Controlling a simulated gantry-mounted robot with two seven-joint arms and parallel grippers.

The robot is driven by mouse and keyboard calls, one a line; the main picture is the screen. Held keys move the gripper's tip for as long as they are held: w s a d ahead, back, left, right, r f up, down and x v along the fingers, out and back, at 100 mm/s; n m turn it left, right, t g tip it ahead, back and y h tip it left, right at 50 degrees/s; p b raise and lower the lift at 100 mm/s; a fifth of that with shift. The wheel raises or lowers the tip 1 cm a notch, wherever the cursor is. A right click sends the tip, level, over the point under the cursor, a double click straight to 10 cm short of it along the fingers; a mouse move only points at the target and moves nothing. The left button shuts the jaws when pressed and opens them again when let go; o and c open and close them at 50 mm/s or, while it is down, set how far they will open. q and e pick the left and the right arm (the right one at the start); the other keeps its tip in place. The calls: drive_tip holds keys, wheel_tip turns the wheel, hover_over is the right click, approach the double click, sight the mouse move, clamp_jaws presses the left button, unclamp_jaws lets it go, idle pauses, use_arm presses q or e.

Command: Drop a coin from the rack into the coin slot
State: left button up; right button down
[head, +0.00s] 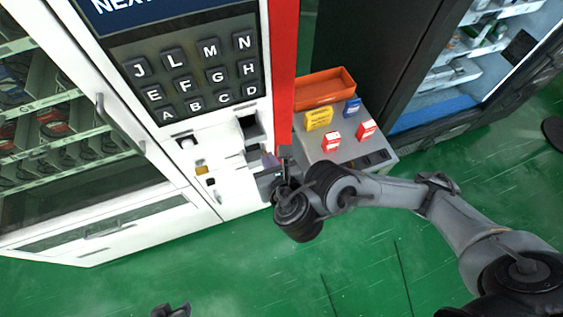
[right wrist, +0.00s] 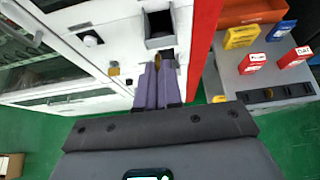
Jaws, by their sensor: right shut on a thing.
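My right gripper (head: 271,158) is in front of the white lower panel of the vending machine (head: 232,190). In the right wrist view its purple fingers (right wrist: 158,80) are shut on a small brownish-gold coin (right wrist: 157,62), seen edge-on at the fingertips. The coin is close to the panel, below a dark square opening (right wrist: 159,26); whether it touches the panel I cannot tell. The coin slot itself cannot be made out clearly. A dark rack with recesses (right wrist: 270,95) is at the front of the grey stand. Only a dark tip of my left gripper (head: 171,311) shows at the bottom edge.
The grey stand (head: 385,150) right of the machine carries an orange tray (head: 322,88), a yellow box (head: 318,118), a blue box (head: 352,107) and red boxes (head: 366,130). A letter keypad (head: 190,77) is above the panel. The green floor (head: 240,265) in front is clear.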

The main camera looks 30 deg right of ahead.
drive_tip(key=b, duration=0.8)
hover_over(256, 140)
drive_tip(key=s, duration=0.2)
wheel_tip(256, 140, down, 3)
drive_tip(key=shift+w+f+b, duration=0.85)
drive_tip(key=shift+w+f, duration=0.2)
drive_tip(key=shift+w+d+f+b, duration=0.1)
drive_tip(key=shift+w+f+b, duration=0.15)
drive_tip(key=shift+w+b, duration=0.05)
drive_tip(key=c, duration=1.2)
unclamp_jaws()
drive_tip(key=shift+c, duration=0.2)
